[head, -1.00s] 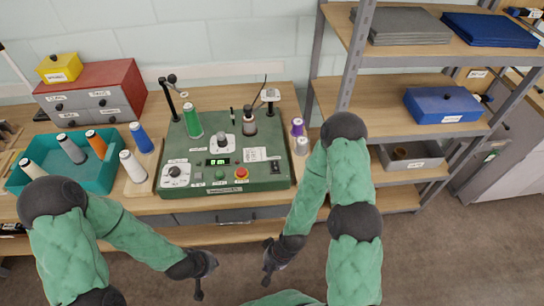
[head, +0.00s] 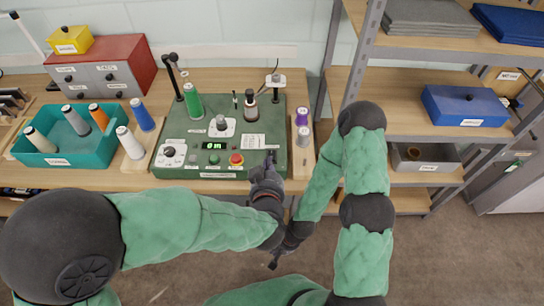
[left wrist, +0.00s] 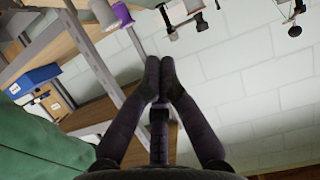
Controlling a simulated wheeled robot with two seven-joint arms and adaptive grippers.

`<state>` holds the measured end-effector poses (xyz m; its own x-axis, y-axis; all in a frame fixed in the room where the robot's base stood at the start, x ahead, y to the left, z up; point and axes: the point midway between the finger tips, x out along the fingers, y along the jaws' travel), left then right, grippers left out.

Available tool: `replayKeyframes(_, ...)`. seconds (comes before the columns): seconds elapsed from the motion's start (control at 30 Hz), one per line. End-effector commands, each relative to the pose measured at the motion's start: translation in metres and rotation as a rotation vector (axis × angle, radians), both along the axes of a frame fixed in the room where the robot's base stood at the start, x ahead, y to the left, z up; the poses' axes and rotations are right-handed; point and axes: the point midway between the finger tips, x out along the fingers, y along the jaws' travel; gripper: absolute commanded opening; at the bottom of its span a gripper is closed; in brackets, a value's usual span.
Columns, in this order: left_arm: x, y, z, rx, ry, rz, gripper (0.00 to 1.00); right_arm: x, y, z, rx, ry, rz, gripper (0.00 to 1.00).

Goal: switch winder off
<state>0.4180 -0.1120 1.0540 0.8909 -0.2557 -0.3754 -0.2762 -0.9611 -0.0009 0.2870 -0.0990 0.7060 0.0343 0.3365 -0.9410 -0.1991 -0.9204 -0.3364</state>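The winder is a green console (head: 180,133) on the bench in the head view. Its front panel has a lit green display (head: 213,146), dials, a green button and a red button (head: 236,159). My left gripper (head: 270,158) is at the panel's right front corner, over the area of the black switch, which it largely hides. I cannot tell whether it touches the switch. In the left wrist view the left fingers (left wrist: 160,75) are together with nothing visible between them. My right gripper (head: 275,262) hangs low in front of the bench, its fingers unclear.
A teal bin (head: 105,148) of spools and a red-topped drawer box (head: 108,62) are on the left of the bench. A purple spool (head: 302,117) stands right of the winder, close to my left gripper. A shelf rack (head: 400,118) stands at right.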

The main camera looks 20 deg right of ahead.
Motion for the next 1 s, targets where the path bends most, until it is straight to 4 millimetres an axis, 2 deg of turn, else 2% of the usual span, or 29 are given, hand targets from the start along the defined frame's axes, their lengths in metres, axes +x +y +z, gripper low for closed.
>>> replayKeyframes(0.17, 0.014, -0.004, -0.007, 0.0, 0.0, 0.003, 0.0, 0.0, 0.0, -0.006, 0.0, 0.0, 0.0, 0.0)
replayKeyframes(0.63, 0.089, -0.025, -0.04, 0.001, 0.001, 0.002, 0.0, 0.0, 0.0, -0.03, 0.0, 0.0, 0.0, 0.0)
replayKeyframes(0.8, 0.085, -0.025, -0.065, 0.002, 0.001, -0.001, 0.0, 0.0, 0.0, -0.041, 0.0, 0.0, 0.0, 0.0)
replayKeyframes(1.0, 0.083, -0.024, -0.076, 0.0, 0.001, -0.001, 0.0, 0.0, 0.0, -0.045, 0.0, 0.0, 0.0, 0.0)
